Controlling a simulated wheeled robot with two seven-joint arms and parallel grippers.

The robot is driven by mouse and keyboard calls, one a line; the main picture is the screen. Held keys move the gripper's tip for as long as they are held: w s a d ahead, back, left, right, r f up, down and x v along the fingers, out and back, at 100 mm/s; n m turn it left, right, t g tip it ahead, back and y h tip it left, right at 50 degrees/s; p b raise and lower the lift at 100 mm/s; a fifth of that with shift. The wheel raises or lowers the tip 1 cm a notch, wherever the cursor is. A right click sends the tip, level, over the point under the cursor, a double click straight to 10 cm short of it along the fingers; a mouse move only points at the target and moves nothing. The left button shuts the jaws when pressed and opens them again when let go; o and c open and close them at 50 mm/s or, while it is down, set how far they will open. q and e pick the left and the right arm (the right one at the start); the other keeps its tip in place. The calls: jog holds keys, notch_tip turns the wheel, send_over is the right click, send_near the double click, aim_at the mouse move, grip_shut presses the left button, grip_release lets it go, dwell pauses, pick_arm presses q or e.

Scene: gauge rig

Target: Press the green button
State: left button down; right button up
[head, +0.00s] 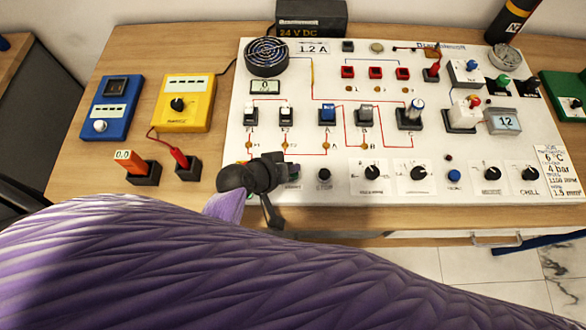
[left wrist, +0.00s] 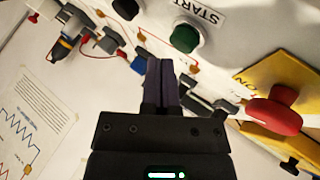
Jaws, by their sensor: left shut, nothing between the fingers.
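My left gripper (left wrist: 160,64) is shut and empty. In the left wrist view its fingertips appear just below and left of the green button. I cannot tell whether they touch the panel. My right gripper is not in view.
A black button (head: 324,174) and several knobs line the panel's lower edge. A yellow meter (head: 187,103) and a blue box (head: 112,108) stand left.

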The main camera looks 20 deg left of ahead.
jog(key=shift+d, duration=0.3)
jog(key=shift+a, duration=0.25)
pick_arm(q)
jog(key=shift+f, duration=0.45)
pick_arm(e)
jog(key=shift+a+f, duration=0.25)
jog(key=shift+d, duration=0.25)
pick_arm(q)
jog(key=shift+b, duration=0.3)
jog(key=shift+f, duration=0.15)
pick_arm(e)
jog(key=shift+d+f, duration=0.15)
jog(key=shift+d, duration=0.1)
